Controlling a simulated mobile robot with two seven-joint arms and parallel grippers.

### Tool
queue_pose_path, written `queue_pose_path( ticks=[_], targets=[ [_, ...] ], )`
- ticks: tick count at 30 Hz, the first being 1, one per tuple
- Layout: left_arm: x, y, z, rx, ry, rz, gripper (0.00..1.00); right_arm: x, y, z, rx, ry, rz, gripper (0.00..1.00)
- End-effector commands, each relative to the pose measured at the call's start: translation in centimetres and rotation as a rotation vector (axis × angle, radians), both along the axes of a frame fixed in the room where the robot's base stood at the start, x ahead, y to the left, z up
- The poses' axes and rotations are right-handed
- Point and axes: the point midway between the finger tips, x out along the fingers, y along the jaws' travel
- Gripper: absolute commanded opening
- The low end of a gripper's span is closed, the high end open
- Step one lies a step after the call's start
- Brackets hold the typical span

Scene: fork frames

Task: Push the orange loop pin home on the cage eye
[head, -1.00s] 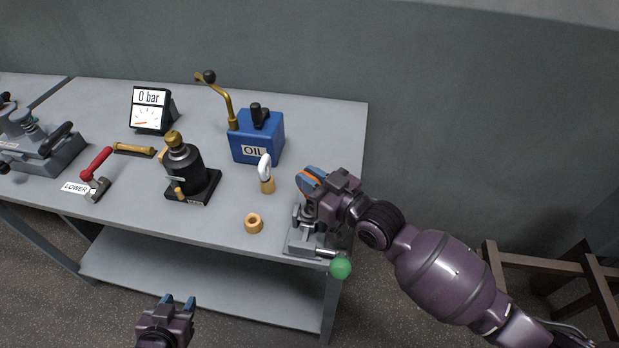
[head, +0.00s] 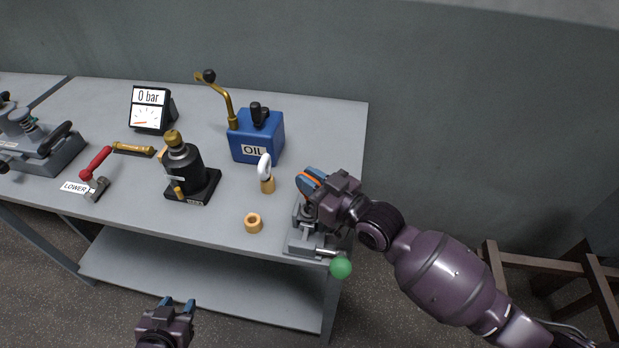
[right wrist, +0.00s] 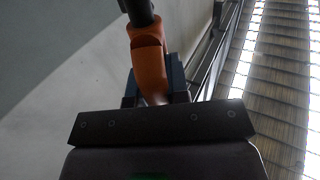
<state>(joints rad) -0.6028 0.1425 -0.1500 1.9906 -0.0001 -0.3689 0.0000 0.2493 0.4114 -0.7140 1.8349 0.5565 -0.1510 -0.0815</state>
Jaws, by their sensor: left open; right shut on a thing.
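My right gripper (head: 312,186) is shut on the orange loop pin (head: 307,176) above the grey metal fixture (head: 306,243) at the table's front right corner. In the right wrist view the orange pin (right wrist: 149,66) stands between the jaws, with a dark rod at its upper end. The gripper hides most of the fixture's top, so I cannot make out the cage eye or how deep the pin sits. My left gripper (head: 177,304) is open and empty, low in front of the table.
A green ball knob (head: 340,266) sticks out at the fixture's front. A brass ring (head: 253,223), a white-looped brass piece (head: 266,174), a blue oil box (head: 257,136), a black bottle jack (head: 186,170) and a gauge reading 0 bar (head: 150,108) stand left of it.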

Motion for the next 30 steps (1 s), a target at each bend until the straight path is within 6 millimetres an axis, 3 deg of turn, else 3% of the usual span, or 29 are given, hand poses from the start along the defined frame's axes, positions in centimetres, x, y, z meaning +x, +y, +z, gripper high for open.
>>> queue_pose_path(
  ticks=[30],
  targets=[
    [-0.2, 0.0, -1.7, 0.000, 0.009, 0.001, 0.43, 0.0, 0.0, -2.1, 0.000, 0.000, 0.000, 0.00]
  ],
)
